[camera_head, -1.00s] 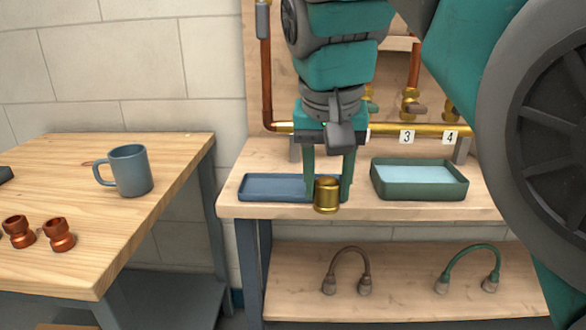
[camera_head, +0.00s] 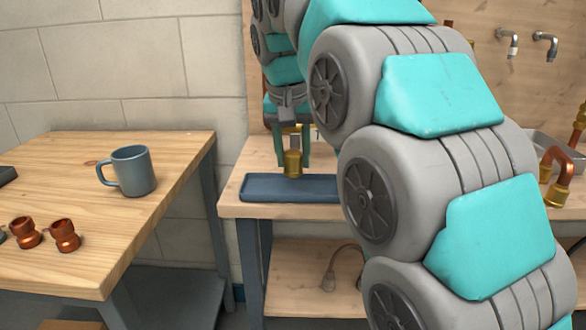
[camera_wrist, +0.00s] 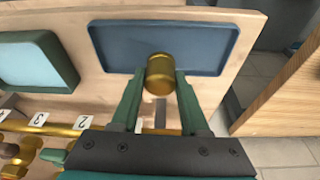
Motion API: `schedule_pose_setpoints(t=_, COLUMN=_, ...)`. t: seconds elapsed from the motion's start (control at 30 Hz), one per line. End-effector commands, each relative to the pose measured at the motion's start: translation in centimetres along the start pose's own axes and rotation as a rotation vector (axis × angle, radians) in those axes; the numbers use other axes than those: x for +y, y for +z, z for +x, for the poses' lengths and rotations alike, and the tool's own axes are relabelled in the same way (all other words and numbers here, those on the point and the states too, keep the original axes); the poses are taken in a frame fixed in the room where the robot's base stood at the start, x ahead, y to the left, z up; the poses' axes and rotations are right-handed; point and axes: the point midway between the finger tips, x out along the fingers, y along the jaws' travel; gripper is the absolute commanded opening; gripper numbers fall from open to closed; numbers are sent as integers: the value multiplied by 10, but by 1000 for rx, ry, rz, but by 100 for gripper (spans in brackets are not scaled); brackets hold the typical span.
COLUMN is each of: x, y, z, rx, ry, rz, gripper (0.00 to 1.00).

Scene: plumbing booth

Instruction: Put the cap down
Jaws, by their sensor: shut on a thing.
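A brass cap (camera_head: 293,163) is held between the fingers of my gripper (camera_head: 292,150). In the wrist view the cap (camera_wrist: 160,74) sits between the two green fingertips (camera_wrist: 159,80), in front of the near edge of a shallow blue tray (camera_wrist: 196,38). In the head view the cap shows above or at the back part of the blue tray (camera_head: 285,187) on the bench. I cannot tell whether it touches the tray. The tray looks empty. My arm hides the tray's right end in the head view.
A green-rimmed container with a pale inside (camera_wrist: 62,62) stands beside the tray. A brass pipe with numbered tags (camera_wrist: 60,131) runs along the back. A wooden table (camera_head: 120,210) at left holds a blue mug (camera_head: 133,171) and copper fittings (camera_head: 64,235). A hose (camera_head: 345,262) lies on the lower shelf.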

Motion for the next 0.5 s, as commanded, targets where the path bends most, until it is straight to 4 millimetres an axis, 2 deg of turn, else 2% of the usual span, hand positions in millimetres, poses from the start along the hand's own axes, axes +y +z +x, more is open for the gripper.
schedule_pose_setpoints(t=0.4, x=0, y=10, z=30, rx=0, ry=-1, rz=-1, gripper=0)
schedule_pose_setpoints(t=0.5, x=0, y=10, z=32, rx=0, ry=-1, rz=0, gripper=0)
